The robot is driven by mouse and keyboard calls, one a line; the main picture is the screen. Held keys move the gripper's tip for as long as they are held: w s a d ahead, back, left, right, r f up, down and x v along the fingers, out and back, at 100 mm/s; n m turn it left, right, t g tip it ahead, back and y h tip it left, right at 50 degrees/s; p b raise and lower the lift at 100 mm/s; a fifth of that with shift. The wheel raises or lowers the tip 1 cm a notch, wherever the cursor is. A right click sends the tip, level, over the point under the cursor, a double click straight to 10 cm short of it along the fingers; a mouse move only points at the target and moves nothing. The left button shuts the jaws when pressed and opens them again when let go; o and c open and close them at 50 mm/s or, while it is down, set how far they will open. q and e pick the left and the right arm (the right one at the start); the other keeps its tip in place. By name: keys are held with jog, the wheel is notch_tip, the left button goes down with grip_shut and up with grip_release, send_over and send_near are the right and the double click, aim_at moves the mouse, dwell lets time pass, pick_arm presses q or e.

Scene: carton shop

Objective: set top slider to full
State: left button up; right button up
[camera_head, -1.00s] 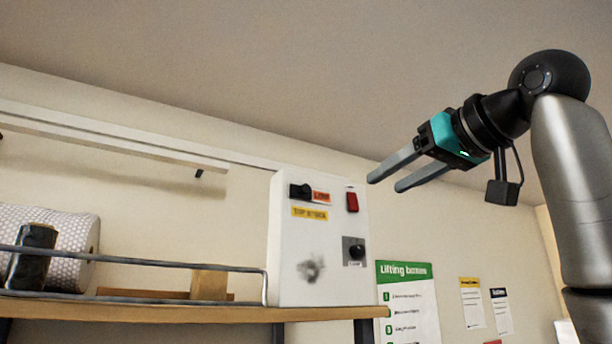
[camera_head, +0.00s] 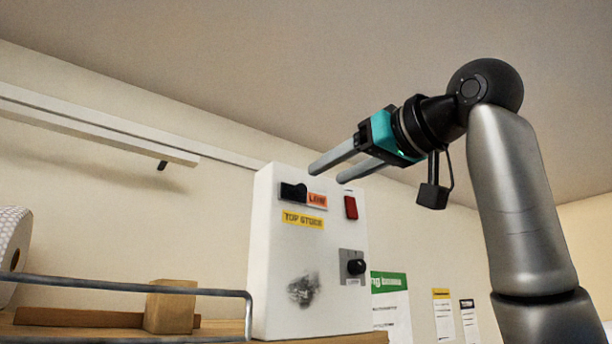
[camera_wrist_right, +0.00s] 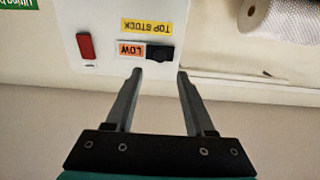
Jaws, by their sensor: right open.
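The white control box (camera_head: 280,255) stands on a wooden shelf in the head view. Its top slider has a black knob (camera_head: 293,192) at the upper left, beside an orange label reading LOW (camera_head: 317,200). A yellow TOP STOCK label (camera_head: 303,220) is below. My right gripper (camera_head: 325,175) is open and empty, its fingers in front of the box's top edge, above and right of the knob. In the right wrist view, upside down, the black knob (camera_wrist_right: 159,53) and orange label (camera_wrist_right: 131,49) lie just beyond the open fingers (camera_wrist_right: 160,75). My left gripper is not in view.
A red switch (camera_head: 351,207) and a black round knob (camera_head: 356,267) are on the box's right side. A wire rail (camera_head: 130,285) and a wooden block (camera_head: 170,305) are left of the box on the shelf. A patterned roll (camera_head: 10,245) is at far left.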

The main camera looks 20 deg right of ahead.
aim_at(303, 188)
jog(key=p+x, duration=0.2)
jog(key=x, duration=0.4)
jog(key=shift+w+r, duration=0.1)
jog(key=shift+w, duration=0.1)
jog(key=shift+w+a, duration=0.3)
jog(key=shift+w, duration=0.3)
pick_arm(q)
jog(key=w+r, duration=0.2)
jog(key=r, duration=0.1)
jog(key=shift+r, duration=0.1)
